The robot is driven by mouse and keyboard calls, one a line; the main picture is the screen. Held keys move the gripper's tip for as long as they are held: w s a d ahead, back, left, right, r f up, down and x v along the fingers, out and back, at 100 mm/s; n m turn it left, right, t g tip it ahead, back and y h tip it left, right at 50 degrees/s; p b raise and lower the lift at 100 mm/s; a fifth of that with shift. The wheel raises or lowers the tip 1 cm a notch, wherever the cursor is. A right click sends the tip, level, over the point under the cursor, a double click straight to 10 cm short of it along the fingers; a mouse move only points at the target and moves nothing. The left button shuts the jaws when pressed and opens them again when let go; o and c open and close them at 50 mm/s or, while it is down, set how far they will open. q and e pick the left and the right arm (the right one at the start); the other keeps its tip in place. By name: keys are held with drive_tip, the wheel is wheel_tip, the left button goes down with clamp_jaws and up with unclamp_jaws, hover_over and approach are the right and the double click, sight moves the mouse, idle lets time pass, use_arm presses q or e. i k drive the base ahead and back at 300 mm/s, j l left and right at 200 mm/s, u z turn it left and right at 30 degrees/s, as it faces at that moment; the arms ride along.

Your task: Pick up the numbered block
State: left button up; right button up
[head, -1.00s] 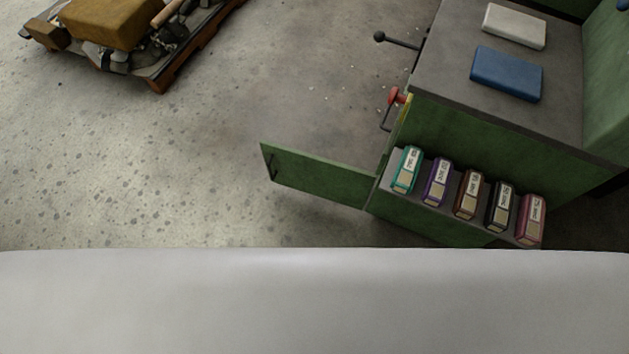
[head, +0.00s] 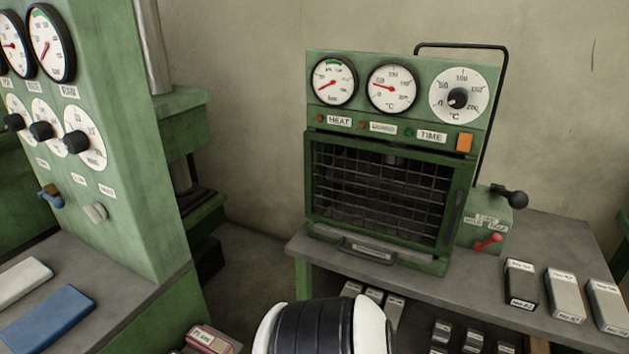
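Several labelled blocks show in the head view. On the grey table at the right stand a black block (head: 521,284), a grey block (head: 565,295) and a lighter grey block (head: 606,305) cut by the right edge. Their labels seem to carry numbers, too small to read surely. Smaller grey labelled blocks (head: 395,309) sit lower, below the table's front edge. A pink labelled block (head: 211,338) is at the bottom left. I cannot tell which is the numbered block. Neither gripper is in view; a black and white part of my arm shows at the bottom middle.
A green oven (head: 384,190) with dials and a wire-grid door stands on the grey table (head: 545,240). A green gauge panel (head: 110,130) stands at the left. A blue slab (head: 47,320) and a white slab (head: 22,282) lie before it.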

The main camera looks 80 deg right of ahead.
sight(521, 286)
drive_tip(key=z, duration=4.25)
